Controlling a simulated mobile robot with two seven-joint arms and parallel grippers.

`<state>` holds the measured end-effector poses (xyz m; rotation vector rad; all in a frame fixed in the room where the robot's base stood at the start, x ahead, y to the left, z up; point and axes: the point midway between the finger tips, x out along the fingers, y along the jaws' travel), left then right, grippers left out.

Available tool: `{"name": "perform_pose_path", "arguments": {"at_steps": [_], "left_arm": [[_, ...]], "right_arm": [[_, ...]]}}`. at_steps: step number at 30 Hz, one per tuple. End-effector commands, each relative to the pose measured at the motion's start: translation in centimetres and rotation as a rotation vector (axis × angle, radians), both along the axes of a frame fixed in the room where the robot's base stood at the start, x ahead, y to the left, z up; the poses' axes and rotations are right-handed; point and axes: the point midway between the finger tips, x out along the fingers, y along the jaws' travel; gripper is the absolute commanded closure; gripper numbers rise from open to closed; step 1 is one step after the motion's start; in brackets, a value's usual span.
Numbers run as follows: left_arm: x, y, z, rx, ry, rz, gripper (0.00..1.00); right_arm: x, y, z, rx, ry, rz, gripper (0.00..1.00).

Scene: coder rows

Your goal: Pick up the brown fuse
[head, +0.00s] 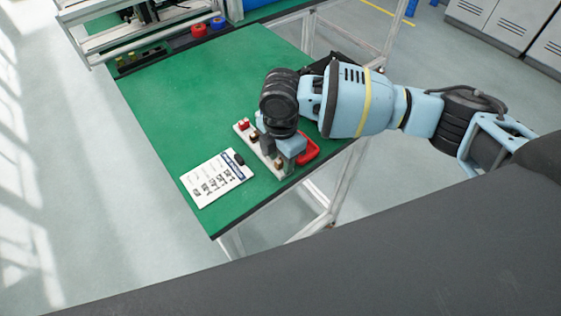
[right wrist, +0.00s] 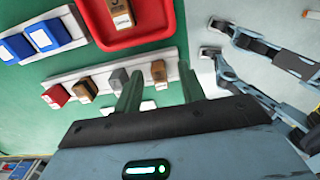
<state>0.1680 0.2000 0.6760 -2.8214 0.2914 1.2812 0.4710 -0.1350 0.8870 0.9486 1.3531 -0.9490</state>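My right gripper (head: 279,150) points down over the white rail (head: 243,135) on the green table. In the right wrist view its two fingers (right wrist: 159,82) stand apart, open. A light brown fuse (right wrist: 158,70) on the rail (right wrist: 110,80) appears between the fingertips; I cannot tell if they touch it. On the same rail are a grey fuse (right wrist: 118,79), a darker brown fuse (right wrist: 85,90) and a red fuse (right wrist: 56,95). Another brown fuse (right wrist: 120,13), with a label, lies in the red tray (right wrist: 135,37). My left gripper is not in view.
Two blue fuses (right wrist: 30,41) sit on another white rail beside the red tray. A printed sheet (head: 212,180) lies left of the rail in the head view. The table's edge (head: 245,219) is close by.

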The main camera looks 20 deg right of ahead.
Motion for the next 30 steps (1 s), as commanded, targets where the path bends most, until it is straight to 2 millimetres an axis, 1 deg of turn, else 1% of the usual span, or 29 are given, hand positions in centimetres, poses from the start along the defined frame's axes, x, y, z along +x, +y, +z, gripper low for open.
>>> {"name": "perform_pose_path", "arguments": {"at_steps": [5,6,15,26,30], "left_arm": [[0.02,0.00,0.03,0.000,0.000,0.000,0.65],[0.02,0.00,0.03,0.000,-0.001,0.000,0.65],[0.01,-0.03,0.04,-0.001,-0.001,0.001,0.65],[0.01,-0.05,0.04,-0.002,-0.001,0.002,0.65],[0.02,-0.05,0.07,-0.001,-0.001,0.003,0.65]], "right_arm": [[0.01,0.03,-0.01,0.000,-0.001,0.000,0.60],[0.01,0.03,0.00,0.000,-0.001,0.000,0.61],[0.01,0.04,0.01,0.000,-0.001,0.000,1.00],[0.01,0.04,0.06,0.001,-0.001,0.000,1.00],[0.02,0.06,0.53,0.002,-0.002,0.000,1.00]]}}
